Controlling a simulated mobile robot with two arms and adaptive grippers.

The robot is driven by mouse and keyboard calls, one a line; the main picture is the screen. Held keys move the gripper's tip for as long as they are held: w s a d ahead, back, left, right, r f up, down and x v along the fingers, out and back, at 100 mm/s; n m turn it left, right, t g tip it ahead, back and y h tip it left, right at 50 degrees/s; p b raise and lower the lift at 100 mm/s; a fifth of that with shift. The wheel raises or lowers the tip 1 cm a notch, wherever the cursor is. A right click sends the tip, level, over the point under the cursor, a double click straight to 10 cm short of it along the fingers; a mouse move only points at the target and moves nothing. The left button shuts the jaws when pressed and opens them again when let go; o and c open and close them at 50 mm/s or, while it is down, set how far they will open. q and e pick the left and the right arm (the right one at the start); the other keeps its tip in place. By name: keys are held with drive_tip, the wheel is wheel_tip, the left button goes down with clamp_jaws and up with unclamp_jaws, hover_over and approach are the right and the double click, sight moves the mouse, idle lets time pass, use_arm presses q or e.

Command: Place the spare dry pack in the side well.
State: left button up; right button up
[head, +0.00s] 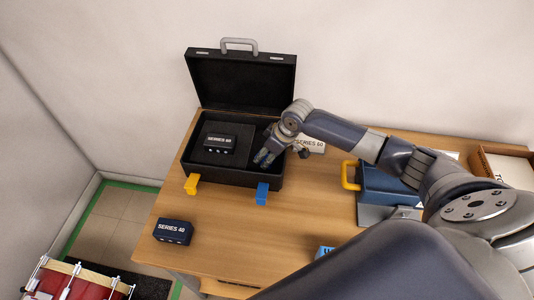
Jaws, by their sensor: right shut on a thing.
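A black case (188,153) stands open on the table with its lid (238,82) raised at the back. A black box marked SERIES 80 or similar (220,143) sits in the left part of its inside. The side well at the right of the inside is mostly covered by my right gripper. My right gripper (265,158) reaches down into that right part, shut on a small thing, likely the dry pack. The thing is mostly hidden by the fingers, so I cannot tell whether it touches the well floor. My left gripper is out of view.
The case front has a yellow latch (191,184) and a blue latch (262,193). A SERIES 40 box (173,232) lies front left on the wooden table (225,235). A blue case (385,186) stands right.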

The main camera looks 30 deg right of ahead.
drive_tip(key=o, duration=1.1)
drive_tip(key=shift+f, duration=0.1)
drive_tip(key=shift+c, duration=0.2)
drive_tip(key=shift+s+d+r, duration=0.1)
drive_tip(key=shift+d+r, duration=0.05)
drive_tip(key=shift+r, duration=0.45)
drive_tip(key=b+v, duration=0.1)
drive_tip(key=v, duration=1)
